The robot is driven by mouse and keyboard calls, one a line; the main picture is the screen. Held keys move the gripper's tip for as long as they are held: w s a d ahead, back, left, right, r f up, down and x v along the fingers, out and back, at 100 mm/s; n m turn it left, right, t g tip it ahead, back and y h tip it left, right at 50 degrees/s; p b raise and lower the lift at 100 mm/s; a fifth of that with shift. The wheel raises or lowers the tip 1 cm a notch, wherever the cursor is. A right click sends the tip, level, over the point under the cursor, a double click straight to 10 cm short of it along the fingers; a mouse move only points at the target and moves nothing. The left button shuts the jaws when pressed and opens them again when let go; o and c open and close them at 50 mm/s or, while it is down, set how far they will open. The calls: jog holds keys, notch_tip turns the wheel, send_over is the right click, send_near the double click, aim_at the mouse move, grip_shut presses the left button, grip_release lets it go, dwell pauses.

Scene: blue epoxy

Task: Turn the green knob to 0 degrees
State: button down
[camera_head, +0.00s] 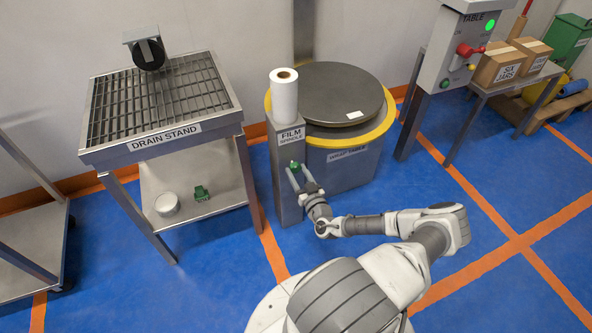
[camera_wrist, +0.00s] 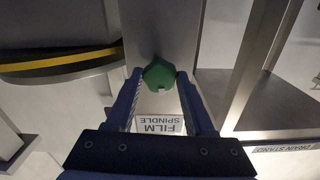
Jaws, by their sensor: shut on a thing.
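The green knob (camera_wrist: 159,74) is on the front of the grey film spindle post (camera_wrist: 162,38). In the head view the knob (camera_head: 294,165) shows as a small green spot below the "FILM SPINDLE" label. My gripper (camera_wrist: 160,80) has one finger on each side of the knob and is shut on it. In the head view my gripper (camera_head: 299,174) reaches the post from the front right. The knob's pointer or angle marks cannot be made out.
A white film roll (camera_head: 284,95) stands on the post. The yellow-rimmed wrap table (camera_head: 345,170) is close on the right. Blue floor in front is clear.

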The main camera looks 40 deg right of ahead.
jog(key=c, duration=0.7)
grip_release()
jog(key=shift+f+m+b, duration=0.1)
jog(key=shift+m+b, duration=0.3)
jog(key=shift+b, duration=0.05)
jog(key=o, duration=0.3)
jog(key=shift+p+v, duration=0.7)
jog(key=shift+v, duration=2.3)
jog(key=s+d+r+p, duration=0.5)
jog(key=s+r+p, duration=0.1)
jog(key=s+r, duration=0.4)
jog(key=shift+s+r, duration=0.2)
jog(key=shift+r, duration=0.4)
